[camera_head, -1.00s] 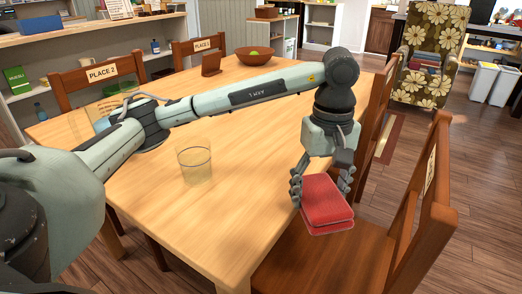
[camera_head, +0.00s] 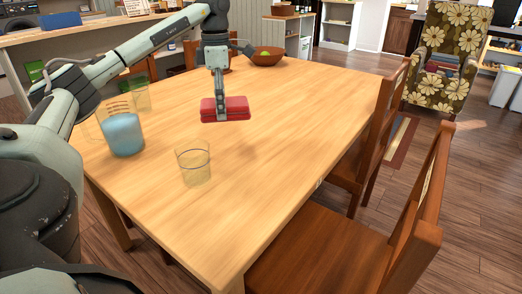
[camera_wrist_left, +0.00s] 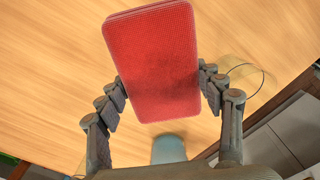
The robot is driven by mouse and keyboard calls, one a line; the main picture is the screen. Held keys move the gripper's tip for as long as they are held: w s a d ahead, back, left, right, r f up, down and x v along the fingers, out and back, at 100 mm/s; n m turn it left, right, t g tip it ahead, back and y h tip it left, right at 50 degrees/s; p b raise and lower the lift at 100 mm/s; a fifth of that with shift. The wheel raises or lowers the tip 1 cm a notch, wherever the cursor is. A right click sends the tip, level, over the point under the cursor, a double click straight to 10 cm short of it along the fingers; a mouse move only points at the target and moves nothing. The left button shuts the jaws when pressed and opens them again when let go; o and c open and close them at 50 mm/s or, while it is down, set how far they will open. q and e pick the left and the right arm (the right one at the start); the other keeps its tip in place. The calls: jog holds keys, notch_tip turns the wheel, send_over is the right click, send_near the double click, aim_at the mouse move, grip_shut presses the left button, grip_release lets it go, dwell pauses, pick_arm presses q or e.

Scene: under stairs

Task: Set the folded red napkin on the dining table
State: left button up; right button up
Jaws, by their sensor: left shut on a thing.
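The folded red napkin (camera_head: 238,108) is held in my left gripper (camera_head: 220,112), over the back left half of the dining table (camera_head: 283,130). In the left wrist view the napkin (camera_wrist_left: 153,62) sits between the two fingers of the left gripper (camera_wrist_left: 160,84), with bare wooden tabletop behind it. I cannot tell whether its underside touches the table or hangs just above it. My right gripper is in neither view.
A clear tumbler (camera_head: 194,165) stands nearer on the tabletop. A jug with blue liquid (camera_head: 123,134) and another glass (camera_head: 138,99) are at the left. Wooden chairs (camera_head: 405,200) line the right side. The table's middle and right are clear.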

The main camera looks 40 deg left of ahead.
pick_arm(q)
send_over(253, 159)
notch_tip(253, 159, down, 6)
jog(key=shift+r, duration=0.1)
jog(key=shift+d+f, duration=0.1)
jog(key=shift+f, duration=0.15)
notch_tip(253, 159, down, 3)
jog(key=shift+f+p, duration=0.2)
jog(key=shift+p, duration=0.15)
jog(key=shift+f, duration=0.2)
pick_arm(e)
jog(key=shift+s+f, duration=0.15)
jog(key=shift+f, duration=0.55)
pick_arm(q)
jog(key=shift+f, duration=0.2)
jog(key=o, duration=1.7)
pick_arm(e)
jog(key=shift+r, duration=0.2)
pick_arm(q)
jog(key=shift+r, duration=0.1)
